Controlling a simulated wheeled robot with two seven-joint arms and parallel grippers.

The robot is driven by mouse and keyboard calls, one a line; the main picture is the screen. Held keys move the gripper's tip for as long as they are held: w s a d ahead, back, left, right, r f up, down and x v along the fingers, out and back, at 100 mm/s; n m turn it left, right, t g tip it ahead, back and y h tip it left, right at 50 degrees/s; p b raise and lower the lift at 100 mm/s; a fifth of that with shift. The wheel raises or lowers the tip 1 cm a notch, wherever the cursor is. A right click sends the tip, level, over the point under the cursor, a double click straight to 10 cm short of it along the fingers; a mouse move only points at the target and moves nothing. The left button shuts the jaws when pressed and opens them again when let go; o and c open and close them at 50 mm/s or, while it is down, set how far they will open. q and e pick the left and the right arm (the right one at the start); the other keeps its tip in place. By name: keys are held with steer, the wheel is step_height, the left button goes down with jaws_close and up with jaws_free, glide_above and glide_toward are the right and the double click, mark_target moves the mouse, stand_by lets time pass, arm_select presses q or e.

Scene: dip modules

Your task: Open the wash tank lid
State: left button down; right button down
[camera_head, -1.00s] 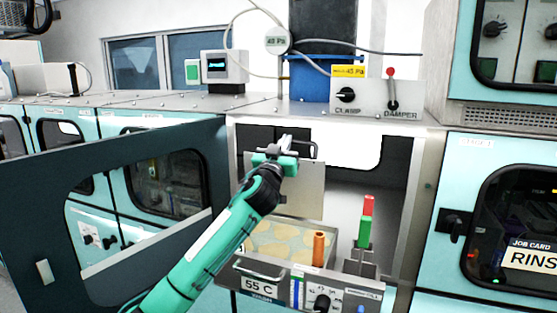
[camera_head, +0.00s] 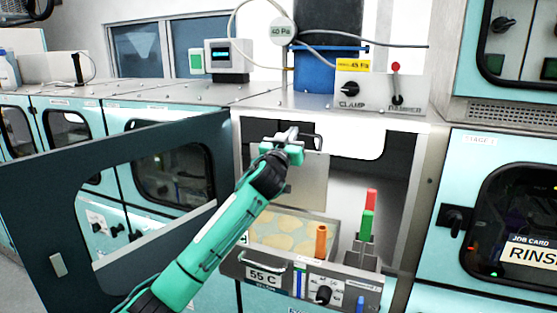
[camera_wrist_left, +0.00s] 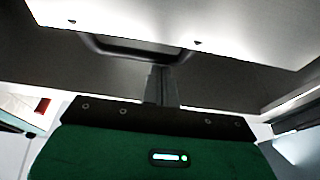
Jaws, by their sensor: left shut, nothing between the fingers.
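The wash tank lid (camera_head: 302,180) is a plain grey panel standing raised, roughly upright, behind the open tank (camera_head: 335,262). Pale round shapes show inside the tank, below the lid. A dark handle (camera_head: 317,141) shows near the lid's upper edge; a dark handle also shows in the left wrist view (camera_wrist_left: 130,48). My left gripper (camera_head: 288,136) is shut and empty, close in front of the lid's upper part. Its fingers (camera_wrist_left: 160,85) point toward the handle in the wrist view; whether they touch it I cannot tell. My right gripper is out of view.
An open dark cabinet door (camera_head: 40,215) with a window swings out at left, close beside my left arm. An orange post (camera_head: 321,241) and a red-green stack light (camera_head: 368,215) stand at the tank's right. A CLAMP and DAMPER panel (camera_head: 375,92) sits above.

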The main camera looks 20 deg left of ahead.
arm_select(q)
steer(key=b+v, duration=0.4)
steer(key=v, duration=0.8)
steer(key=shift+f+b, duration=0.25)
steer(key=shift+b, duration=0.15)
steer(key=shift+s, duration=0.2)
